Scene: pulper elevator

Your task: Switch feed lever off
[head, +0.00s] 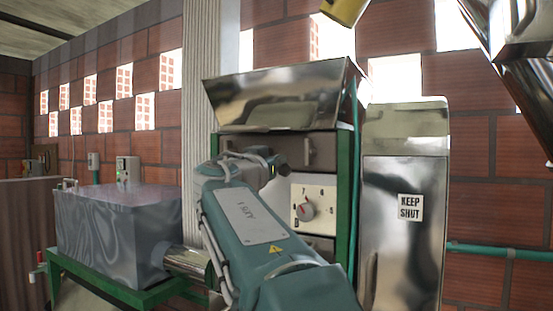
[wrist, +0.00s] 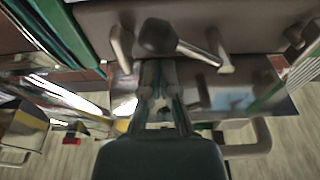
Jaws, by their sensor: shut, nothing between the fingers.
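In the wrist view, a lever with a dark rounded knob (wrist: 160,38) and a metal rod sits on a brown-grey panel, just beyond my fingertips. I take it for the feed lever; its on or off position cannot be told. My gripper (wrist: 158,72) points at the panel near the knob, shut and empty. Whether it touches the knob cannot be told. In the head view, my arm covers part of the green-framed machine (head: 343,190), and my fingers are hidden. A round dial with a red pointer (head: 306,210) shows on the machine's numbered plate.
Pale handles stand on the panel left (wrist: 120,48) and right (wrist: 220,50) of the lever. In the head view, a metal cabinet marked KEEP SHUT (head: 405,250) stands to the right. A grey metal box (head: 115,225) on a green frame stands to the left.

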